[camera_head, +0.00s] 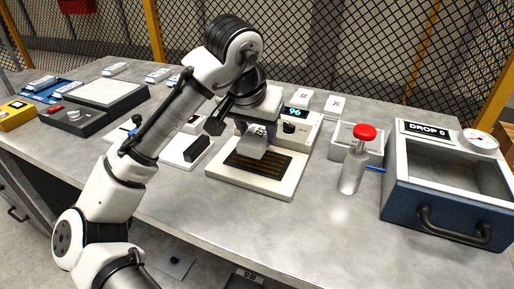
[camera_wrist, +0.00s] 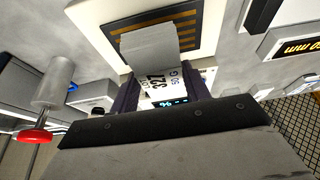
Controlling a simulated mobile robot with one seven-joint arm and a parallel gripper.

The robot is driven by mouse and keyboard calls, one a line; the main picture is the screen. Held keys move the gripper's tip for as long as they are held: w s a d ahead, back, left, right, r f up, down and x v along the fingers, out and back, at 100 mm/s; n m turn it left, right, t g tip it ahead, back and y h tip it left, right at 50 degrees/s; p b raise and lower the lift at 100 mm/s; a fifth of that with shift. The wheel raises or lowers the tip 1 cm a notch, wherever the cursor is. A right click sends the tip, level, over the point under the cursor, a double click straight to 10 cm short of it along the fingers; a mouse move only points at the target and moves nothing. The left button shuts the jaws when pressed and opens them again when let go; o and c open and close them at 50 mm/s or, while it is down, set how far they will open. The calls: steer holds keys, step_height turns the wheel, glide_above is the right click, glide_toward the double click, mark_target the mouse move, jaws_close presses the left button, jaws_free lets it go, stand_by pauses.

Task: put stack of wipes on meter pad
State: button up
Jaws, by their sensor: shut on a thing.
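My gripper (camera_head: 256,128) is shut on the stack of wipes (camera_head: 252,146), a pale grey-white block hanging below the fingers. In the wrist view the stack of wipes (camera_wrist: 150,45) is between the dark fingers, with a printed label reading 327 near them. The meter pad (camera_head: 224,174) is a cream base with a dark, brown-striped top. The stack is over the rear part of the striped area; I cannot tell whether its lower end touches. The pad also shows in the wrist view (camera_wrist: 97,27). The meter's display (camera_head: 295,112) behind appears to read 96.
A white tray with a black block (camera_head: 197,151) is just left of the pad. Bare bench lies in front.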

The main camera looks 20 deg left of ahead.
mark_target(257, 162)
steer(key=shift+f, duration=2.3)
steer(key=shift+f, duration=0.15)
steer(key=o, duration=1)
steer(key=v, duration=1.2)
